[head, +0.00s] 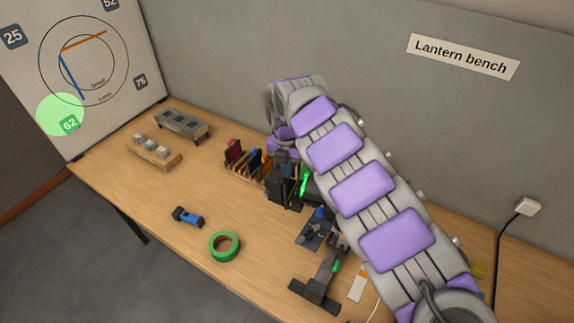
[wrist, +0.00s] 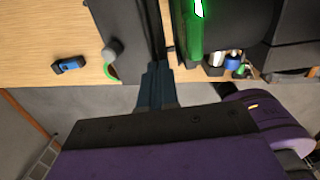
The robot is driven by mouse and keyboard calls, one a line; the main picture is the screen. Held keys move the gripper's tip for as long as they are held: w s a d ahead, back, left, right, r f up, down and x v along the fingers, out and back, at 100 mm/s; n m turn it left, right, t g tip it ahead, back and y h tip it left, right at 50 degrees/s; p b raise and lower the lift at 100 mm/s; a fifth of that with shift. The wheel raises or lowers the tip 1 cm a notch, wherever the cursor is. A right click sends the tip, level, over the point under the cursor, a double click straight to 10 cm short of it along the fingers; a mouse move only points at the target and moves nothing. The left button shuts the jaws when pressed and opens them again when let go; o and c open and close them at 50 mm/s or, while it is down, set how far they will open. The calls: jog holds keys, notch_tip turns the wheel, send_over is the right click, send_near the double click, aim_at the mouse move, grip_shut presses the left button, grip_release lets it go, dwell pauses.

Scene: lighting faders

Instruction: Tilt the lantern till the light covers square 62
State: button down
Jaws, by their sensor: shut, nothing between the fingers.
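A round green light spot (head: 50,106) lies on the white board at the upper left in the head view. It overlaps the square 62 (head: 69,125), which sits in the spot's lower right part; whether its outer corner is lit is hard to tell. The black lantern (head: 283,188) with a bright green part stands on the bench, partly hidden by my arm. My gripper's dark fingers (wrist: 156,72) are shut and empty in the wrist view. They point in between black lantern parts, close to the green strip (wrist: 195,25). I cannot tell whether they touch.
The board (head: 25,75) also bears squares 25, 52 and 75. Green tape (head: 236,248), a blue torch (head: 187,216), a knobbed wooden block (head: 153,152) and a grey box (head: 182,125) lie left on the bench. A blue-topped device (head: 318,230) stands near the lantern.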

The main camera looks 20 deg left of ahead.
jog(key=shift+a+f+b, duration=0.2)
jog(key=shift+f+b, duration=0.4)
jog(key=shift+b, duration=0.1)
jog(key=shift+r, duration=0.1)
